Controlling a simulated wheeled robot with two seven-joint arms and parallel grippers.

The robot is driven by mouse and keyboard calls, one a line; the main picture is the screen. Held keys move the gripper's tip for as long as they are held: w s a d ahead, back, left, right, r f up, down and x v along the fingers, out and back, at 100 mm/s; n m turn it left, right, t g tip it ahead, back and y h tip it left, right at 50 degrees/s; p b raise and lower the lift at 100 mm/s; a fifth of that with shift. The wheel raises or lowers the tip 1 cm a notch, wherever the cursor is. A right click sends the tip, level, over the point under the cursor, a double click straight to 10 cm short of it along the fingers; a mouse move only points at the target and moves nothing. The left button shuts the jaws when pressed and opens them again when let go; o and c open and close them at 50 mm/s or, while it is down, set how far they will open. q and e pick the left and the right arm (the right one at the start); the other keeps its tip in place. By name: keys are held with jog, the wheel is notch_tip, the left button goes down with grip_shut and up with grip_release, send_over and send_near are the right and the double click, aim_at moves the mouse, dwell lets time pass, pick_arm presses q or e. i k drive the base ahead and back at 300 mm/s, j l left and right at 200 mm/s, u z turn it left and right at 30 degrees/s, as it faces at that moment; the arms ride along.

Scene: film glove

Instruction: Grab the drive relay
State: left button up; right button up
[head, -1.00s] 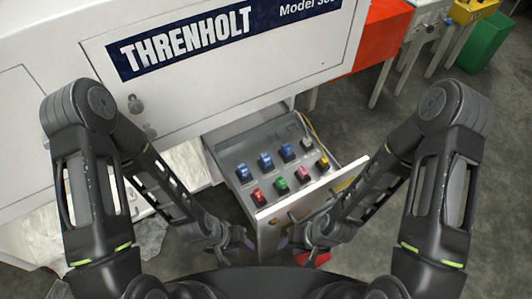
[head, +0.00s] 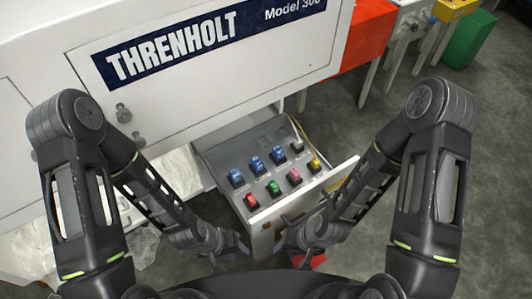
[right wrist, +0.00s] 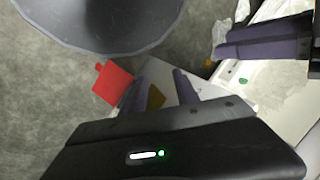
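An open grey drawer (head: 212,150) under the white machine holds several small relay-like blocks on a panel. The front row has red (head: 251,200), green (head: 273,187), pink (head: 294,177) and yellow (head: 314,164) blocks. I cannot tell which is the drive relay. My left gripper (head: 240,246) is low, in front of the drawer; its finger gap is unclear. My right gripper (head: 287,244) is near the drawer front; its purple fingers (right wrist: 158,84) are apart in the right wrist view, with nothing gripped.
The drawer's white front panel (head: 290,200) stands between my grippers and the blocks. The white machine (head: 220,75) rises behind. A red object (head: 311,262) lies low near my right gripper. Crumpled clear plastic (head: 143,243) is at left.

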aim_at(235, 175)
jog(key=k, duration=0.5)
jog(key=j+z, duration=0.15)
jog(key=z, duration=0.35)
jog(key=j+z, duration=0.2)
jog(key=z, duration=0.25)
jog(key=j+z, duration=0.15)
jog(key=z, duration=0.35)
jog(key=k+j+z, duration=0.15)
jog(key=j, duration=0.25)
jog(key=k+j+z, duration=0.15)
jog(key=j, duration=0.2)
jog(key=k+j+z, duration=0.15)
jog(key=j, duration=0.2)
jog(key=k+j+z, duration=0.15)
jog(key=j, duration=0.2)
jog(key=i+j, duration=0.15)
jog(key=i, duration=0.3)
